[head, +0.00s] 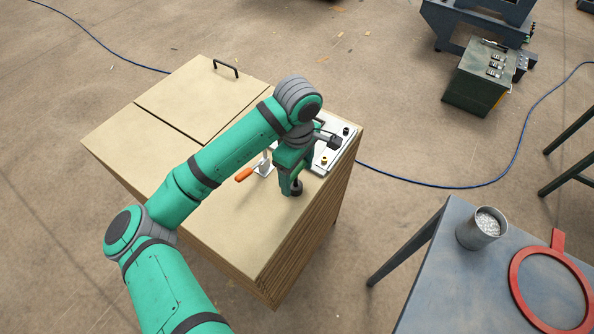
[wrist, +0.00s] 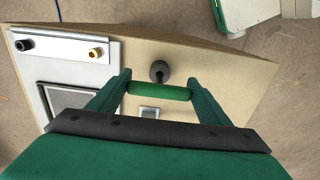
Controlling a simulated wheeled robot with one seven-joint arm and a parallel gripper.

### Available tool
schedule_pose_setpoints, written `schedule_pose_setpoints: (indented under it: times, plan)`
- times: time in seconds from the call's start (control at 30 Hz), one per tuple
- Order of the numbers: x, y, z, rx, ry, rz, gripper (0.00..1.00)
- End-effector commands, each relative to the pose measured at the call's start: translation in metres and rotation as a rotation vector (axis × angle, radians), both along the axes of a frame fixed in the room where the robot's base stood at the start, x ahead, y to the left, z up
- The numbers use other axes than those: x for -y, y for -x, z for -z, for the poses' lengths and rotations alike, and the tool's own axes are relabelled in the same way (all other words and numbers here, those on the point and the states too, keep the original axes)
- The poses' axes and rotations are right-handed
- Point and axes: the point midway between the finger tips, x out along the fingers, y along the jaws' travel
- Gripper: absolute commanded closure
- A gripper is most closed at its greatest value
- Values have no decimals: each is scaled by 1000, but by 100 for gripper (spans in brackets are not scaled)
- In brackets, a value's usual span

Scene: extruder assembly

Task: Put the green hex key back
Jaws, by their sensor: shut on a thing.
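The green hex key (wrist: 160,91) shows in the wrist view as a green handle lying crosswise between my two fingertips. My gripper (wrist: 159,89) is shut on it. A small dark round holder (wrist: 158,69) on the wooden worktop is just beyond the handle in that view. I cannot tell whether the key touches it. In the head view my gripper (head: 291,183) points down over the right part of the worktop, with the dark holder (head: 297,188) close by its tip. The key's shaft is not clearly visible.
A light metal plate (head: 318,167) with a brass piece (head: 324,160) and black knobs lies beside my gripper. An orange-handled clamp (head: 244,174) stands to its left. The worktop (head: 235,225) is bare toward the front. A blue-grey table (head: 455,270) stands apart at right.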

Motion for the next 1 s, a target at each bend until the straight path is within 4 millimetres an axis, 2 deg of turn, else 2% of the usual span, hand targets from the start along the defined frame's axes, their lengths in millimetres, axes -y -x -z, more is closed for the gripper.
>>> schedule_pose_setpoints:
  times: [0.07, 0.1, 0.17, 0.43, 0.57, 0.67, 1.0]
  plan:
    - [0, 0, 2, -1, 1, 0, 64]
    - [0, 0, 1, 0, 0, 0, 19]
    - [0, 0, 1, 0, 0, 0, 7]
    - [0, 0, 1, 0, 0, 0, 7]
    - [0, -1, -6, 2, 1, -1, 7]
    - [0, -1, -18, 2, 1, -1, 7]
    - [0, -1, -80, 3, -3, 0, 7]
